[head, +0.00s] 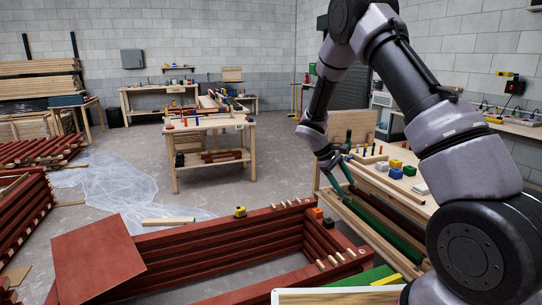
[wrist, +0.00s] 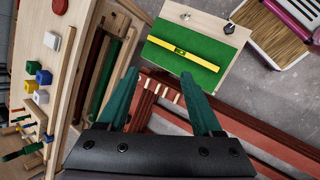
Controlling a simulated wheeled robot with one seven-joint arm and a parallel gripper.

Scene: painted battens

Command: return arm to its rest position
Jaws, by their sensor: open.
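My arm (head: 455,135) rises from the lower right of the head view, bends at the top and reaches down to the left. My gripper (head: 346,167) hangs over the near left edge of the right-hand workbench (head: 415,205). In the wrist view the two teal fingers of my gripper (wrist: 159,76) are spread apart with nothing between them. Beyond the fingertips, a yellow strip (wrist: 182,53) lies on a green mat (wrist: 205,75) on a light wooden surface, apart from the fingers.
Blue, yellow and white blocks (head: 396,172) stand on the workbench beside my gripper. Stacked red battens (head: 215,245) lie in front, with a yellow tape measure (head: 240,211) on top. Another bench (head: 212,128) stands farther back.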

